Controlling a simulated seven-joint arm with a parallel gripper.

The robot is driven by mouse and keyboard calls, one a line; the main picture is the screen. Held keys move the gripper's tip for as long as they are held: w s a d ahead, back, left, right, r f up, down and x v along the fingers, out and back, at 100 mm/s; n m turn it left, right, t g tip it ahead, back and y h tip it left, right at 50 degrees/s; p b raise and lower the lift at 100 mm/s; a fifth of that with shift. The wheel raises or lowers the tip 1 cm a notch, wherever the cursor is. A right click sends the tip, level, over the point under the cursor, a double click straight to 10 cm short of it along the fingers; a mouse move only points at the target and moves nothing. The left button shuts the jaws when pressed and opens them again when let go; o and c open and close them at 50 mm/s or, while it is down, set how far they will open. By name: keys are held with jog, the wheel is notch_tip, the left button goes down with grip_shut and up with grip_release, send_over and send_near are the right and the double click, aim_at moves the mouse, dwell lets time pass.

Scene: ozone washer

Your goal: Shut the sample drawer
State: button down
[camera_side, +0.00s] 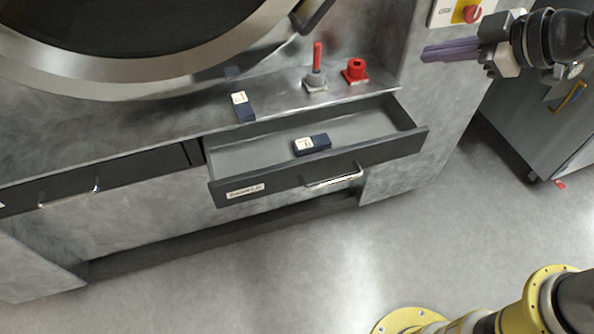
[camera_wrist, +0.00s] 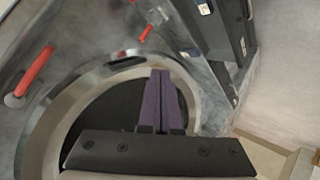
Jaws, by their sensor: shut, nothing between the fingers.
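The sample drawer (camera_side: 328,172) is pulled out of the grey washer front in the side view, with a silver bar handle (camera_side: 334,178) and a white label at its left. A dark blue box with a white label (camera_side: 312,144) lies inside it. My gripper (camera_side: 424,54) is at the upper right in the side view, above and to the right of the drawer and apart from it. Its purple fingers are together and empty. In the wrist view the fingers of my gripper (camera_wrist: 162,74) point up the picture, and the dark open drawer (camera_wrist: 222,35) shows at the upper right.
A second drawer (camera_side: 100,178) at the left is closed. On the ledge stand a second blue box (camera_side: 243,107), a red-handled lever (camera_side: 317,68) and a red block (camera_side: 355,71). A large round door (camera_side: 110,45) is above. The floor (camera_side: 290,265) in front is clear.

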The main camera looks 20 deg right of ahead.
jog(key=w+a+f+n, duration=0.2)
jog(key=w+a+f, duration=0.1)
jog(key=a+f, duration=0.4)
jog(key=s+a+f+n+g, duration=0.2)
jog(key=s+a+f, duration=0.1)
jog(key=a+f, duration=0.55)
jog(key=s+a+f+n+g, duration=0.2)
jog(key=s+a+f, duration=0.1)
jog(key=a+f, duration=0.5)
jog(key=shift+w+a+f, duration=0.4)
jog(key=shift+w+f, duration=0.95)
jog(key=shift+w+a+f, duration=0.4)
jog(key=shift+w+f, duration=1)
jog(key=shift+w+a+f, duration=0.4)
jog(key=shift+w+f, duration=0.95)
send_over(257, 160)
jog(key=w+d, duration=0.2)
jog(key=shift+w+a, duration=0.2)
jog(key=shift+a, duration=0.05)
